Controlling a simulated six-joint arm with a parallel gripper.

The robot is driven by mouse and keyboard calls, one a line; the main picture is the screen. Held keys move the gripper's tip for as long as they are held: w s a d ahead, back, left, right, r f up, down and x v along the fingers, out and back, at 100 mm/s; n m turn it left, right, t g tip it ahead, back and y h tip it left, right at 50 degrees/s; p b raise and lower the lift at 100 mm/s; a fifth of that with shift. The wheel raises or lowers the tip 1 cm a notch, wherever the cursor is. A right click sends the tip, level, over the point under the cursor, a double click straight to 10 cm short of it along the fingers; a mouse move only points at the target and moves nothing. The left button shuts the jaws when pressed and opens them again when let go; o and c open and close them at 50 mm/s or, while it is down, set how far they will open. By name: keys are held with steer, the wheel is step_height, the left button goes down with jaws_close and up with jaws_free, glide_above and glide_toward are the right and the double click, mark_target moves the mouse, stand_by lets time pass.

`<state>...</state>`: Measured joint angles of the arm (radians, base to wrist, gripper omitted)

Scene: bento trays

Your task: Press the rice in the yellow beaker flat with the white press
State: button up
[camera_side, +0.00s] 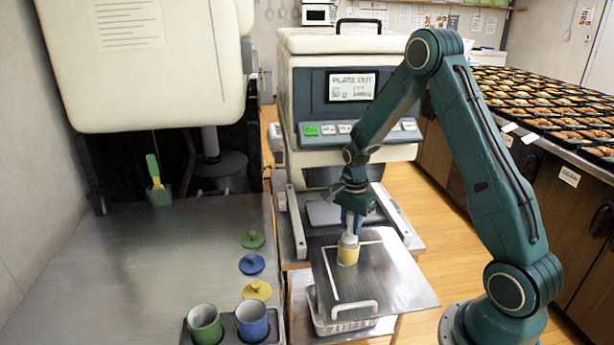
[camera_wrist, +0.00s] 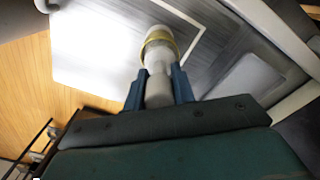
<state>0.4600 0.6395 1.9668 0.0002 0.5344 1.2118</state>
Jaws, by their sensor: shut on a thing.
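The yellow beaker (camera_side: 347,256) stands on the metal plate in front of the machine. My gripper (camera_side: 351,222) is directly above it, pointing down. It is shut on the grey-white handle of the white press (camera_side: 349,239), which also shows between the fingers in the wrist view (camera_wrist: 158,90). The press is upright, its lower end at the mouth of the beaker. The beaker's yellow rim (camera_wrist: 158,37) shows around the press in the wrist view. The rice is hidden, and I cannot tell how deep the press sits.
The metal plate (camera_side: 395,285) has a white outlined area and clear room right of the beaker. The machine (camera_side: 310,100) stands behind. Green (camera_side: 204,325) and blue (camera_side: 252,320) beakers stand in a holder front left, near green, blue and yellow lids (camera_side: 257,290). A white basket (camera_side: 345,322) sits below.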

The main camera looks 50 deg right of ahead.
steer(key=shift+f, duration=1.4)
stand_by(1.3)
steer(key=shift+r, duration=0.2)
stand_by(2.4)
steer(key=shift+r, duration=3.15)
steer(key=shift+r, duration=0.15)
steer(key=shift+r, duration=1.85)
